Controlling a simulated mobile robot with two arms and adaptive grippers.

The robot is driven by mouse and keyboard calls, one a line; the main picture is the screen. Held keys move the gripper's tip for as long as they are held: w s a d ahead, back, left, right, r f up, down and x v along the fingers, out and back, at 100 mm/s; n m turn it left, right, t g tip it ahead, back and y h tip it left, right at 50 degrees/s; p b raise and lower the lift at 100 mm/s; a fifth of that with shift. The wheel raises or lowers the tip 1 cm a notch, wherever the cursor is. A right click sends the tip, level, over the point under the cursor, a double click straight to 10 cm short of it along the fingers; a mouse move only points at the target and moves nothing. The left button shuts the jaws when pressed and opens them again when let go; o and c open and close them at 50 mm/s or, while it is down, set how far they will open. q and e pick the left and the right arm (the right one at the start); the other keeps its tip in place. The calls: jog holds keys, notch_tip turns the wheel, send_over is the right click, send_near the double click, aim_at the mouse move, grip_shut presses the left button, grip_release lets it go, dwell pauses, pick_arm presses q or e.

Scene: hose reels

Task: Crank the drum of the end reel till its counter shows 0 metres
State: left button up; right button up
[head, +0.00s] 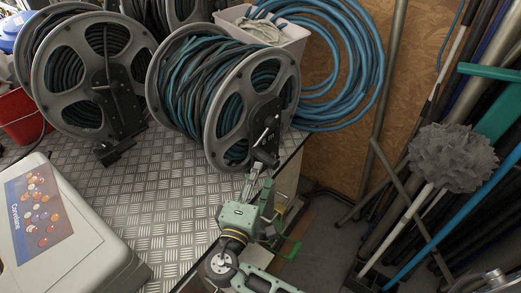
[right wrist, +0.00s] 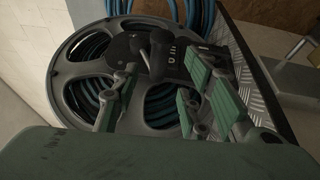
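The end reel (head: 215,145) is the grey drum reel at the right end of the row, wound with green and black hose. It also fills the right wrist view (right wrist: 72,78). Its dark hub plate carries a crank handle (right wrist: 160,50), and a small counter (right wrist: 188,58) with white marks too small to read for certain. My right gripper (head: 262,170) is just in front of the hub's lower end in the head view. In the right wrist view its green-padded fingers (right wrist: 163,72) are apart, with the crank handle between or just beyond their tips; contact cannot be told. My left gripper is not in view.
A second reel (head: 45,70) stands to the left on the metal chequer-plate bench (head: 165,215). A pale case (head: 90,250) lies at front left. A white bin (head: 290,38) and coiled blue hose (head: 375,60) are behind. Poles and a grey duster (head: 450,158) stand at right.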

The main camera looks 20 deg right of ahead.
aim_at(264, 162)
jog(key=p+x, duration=0.1)
jog(key=x, duration=0.6)
jog(key=shift+s+d+r, duration=0.1)
jog(key=shift+d, duration=0.2)
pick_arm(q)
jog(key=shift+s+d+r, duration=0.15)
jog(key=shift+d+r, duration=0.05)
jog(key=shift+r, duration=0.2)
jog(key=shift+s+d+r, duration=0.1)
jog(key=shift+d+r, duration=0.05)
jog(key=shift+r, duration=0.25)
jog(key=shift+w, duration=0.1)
pick_arm(e)
jog(key=shift+c, duration=0.5)
grip_shut()
